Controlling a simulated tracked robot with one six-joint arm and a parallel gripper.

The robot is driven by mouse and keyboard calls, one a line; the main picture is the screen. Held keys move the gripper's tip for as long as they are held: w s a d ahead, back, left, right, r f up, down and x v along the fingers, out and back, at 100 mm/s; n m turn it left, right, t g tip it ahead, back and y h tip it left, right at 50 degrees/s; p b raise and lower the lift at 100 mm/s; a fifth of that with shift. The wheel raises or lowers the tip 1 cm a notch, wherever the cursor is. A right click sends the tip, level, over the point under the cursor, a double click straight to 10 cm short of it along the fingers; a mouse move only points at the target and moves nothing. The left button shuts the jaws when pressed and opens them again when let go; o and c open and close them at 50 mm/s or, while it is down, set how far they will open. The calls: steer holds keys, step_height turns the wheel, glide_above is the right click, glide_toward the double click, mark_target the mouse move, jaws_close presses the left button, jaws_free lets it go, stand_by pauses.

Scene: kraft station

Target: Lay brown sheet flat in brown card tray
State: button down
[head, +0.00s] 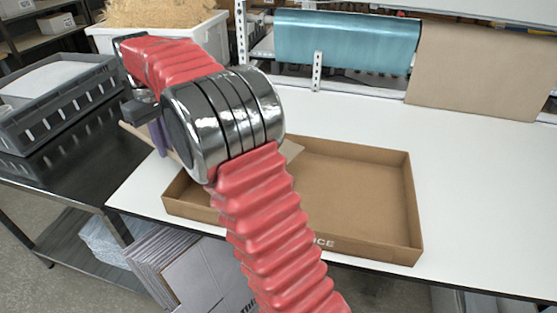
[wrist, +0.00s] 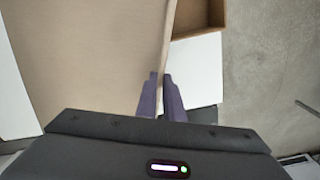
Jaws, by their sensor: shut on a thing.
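The brown card tray (head: 350,190) is open and shallow, standing on the white table in the head view. Its corner (wrist: 200,15) shows at the top of the wrist view. The brown sheet (wrist: 85,55) fills much of the left of the wrist view. My gripper (wrist: 161,80) is shut on the sheet's right edge, with purple fingers either side. In the head view my arm hides most of the sheet; a pale corner (head: 292,148) shows over the tray's left part. The gripper (head: 158,138) is partly hidden there, near the tray's left end.
The white table (head: 465,190) is clear right of the tray. Teal (head: 345,42) and brown (head: 475,70) sheets hang from rolls behind it. A grey crate (head: 60,105) stands on a dark bench at left. A white bin (head: 160,30) of shredded paper stands behind my arm.

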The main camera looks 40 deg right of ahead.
steer(key=shift+s+a+r, duration=0.15)
steer(key=shift+s+r, duration=0.05)
steer(key=shift+s, duration=0.1)
steer(key=s+d+r, duration=0.1)
steer(key=s+d, duration=0.2)
steer(key=s, duration=0.1)
steer(key=s+d+r+n, duration=0.1)
steer(key=s+d+r, duration=0.1)
steer(key=s+d, duration=0.2)
steer(key=s+d+r+n, duration=0.1)
steer(key=s+d, duration=0.2)
steer(key=s, duration=0.2)
steer(key=shift+d+r, duration=0.2)
steer(key=shift+r, duration=0.1)
steer(key=shift+n, duration=0.5)
steer(key=s+d, duration=0.1)
steer(key=s, duration=0.1)
steer(key=s+d, duration=0.1)
steer(key=s, duration=0.1)
steer(key=s+d+r, duration=0.1)
steer(key=s, duration=0.2)
steer(key=shift+s, duration=0.1)
steer(key=s+d+n, duration=0.1)
steer(key=s, duration=0.9)
steer(key=shift+d+f, duration=0.3)
steer(key=shift+d, duration=0.05)
steer(key=shift+f, duration=0.1)
